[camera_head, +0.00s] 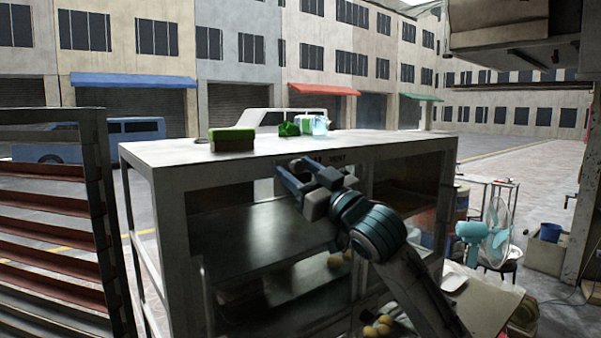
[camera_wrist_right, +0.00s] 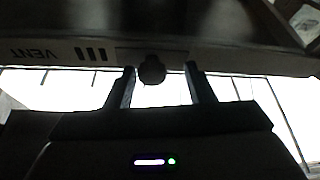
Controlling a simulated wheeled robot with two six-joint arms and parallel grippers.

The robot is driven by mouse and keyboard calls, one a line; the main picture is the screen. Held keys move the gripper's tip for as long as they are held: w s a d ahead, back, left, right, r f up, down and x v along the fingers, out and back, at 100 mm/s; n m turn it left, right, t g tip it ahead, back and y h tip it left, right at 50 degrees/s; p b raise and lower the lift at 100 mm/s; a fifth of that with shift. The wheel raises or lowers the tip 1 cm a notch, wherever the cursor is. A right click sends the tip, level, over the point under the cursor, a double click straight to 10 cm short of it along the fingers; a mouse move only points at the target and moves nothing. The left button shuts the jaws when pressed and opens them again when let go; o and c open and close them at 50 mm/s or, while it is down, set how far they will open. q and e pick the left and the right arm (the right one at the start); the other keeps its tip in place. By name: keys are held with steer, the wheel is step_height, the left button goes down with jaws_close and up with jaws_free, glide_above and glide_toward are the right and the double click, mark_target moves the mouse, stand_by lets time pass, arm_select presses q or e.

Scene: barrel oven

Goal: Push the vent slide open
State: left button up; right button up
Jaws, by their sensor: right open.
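The vent slide shows in the right wrist view as a pale plate (camera_wrist_right: 174,57) on the cabinet's top rail, with a dark round knob (camera_wrist_right: 152,70). Dark vent slots (camera_wrist_right: 90,54) and the word VENT, upside down, are to its left. In the head view the VENT lettering (camera_head: 338,161) is on the front rail, and my gripper hides the knob. My right gripper (camera_head: 289,174) is at the rail. In its wrist view its open fingers (camera_wrist_right: 160,76) stand either side of the knob, with gaps visible. I cannot tell whether they overlap it in depth. My left gripper is not in view.
The grey cabinet (camera_head: 165,152) has open shelves below the rail. A green-topped box (camera_head: 232,140) and small green items (camera_head: 289,129) stand on its top. A slatted rack (camera_head: 50,220) is at the left. A blue fan (camera_head: 472,232) stands at the right.

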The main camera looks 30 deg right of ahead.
steer(key=shift+d+f, duration=0.1)
steer(key=shift+d, duration=0.1)
steer(key=shift+s+d+f+b, duration=0.1)
steer(key=shift+s+f+b, duration=0.1)
steer(key=shift+b, duration=0.15)
arm_select(q)
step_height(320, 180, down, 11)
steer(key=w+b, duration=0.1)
steer(key=b, duration=0.9)
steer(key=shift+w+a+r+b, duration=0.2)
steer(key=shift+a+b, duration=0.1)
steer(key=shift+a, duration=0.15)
arm_select(e)
steer(key=a+v, duration=0.1)
steer(key=v, duration=0.9)
steer(key=shift+s+d+r, duration=0.15)
steer(key=shift+s+d, duration=0.05)
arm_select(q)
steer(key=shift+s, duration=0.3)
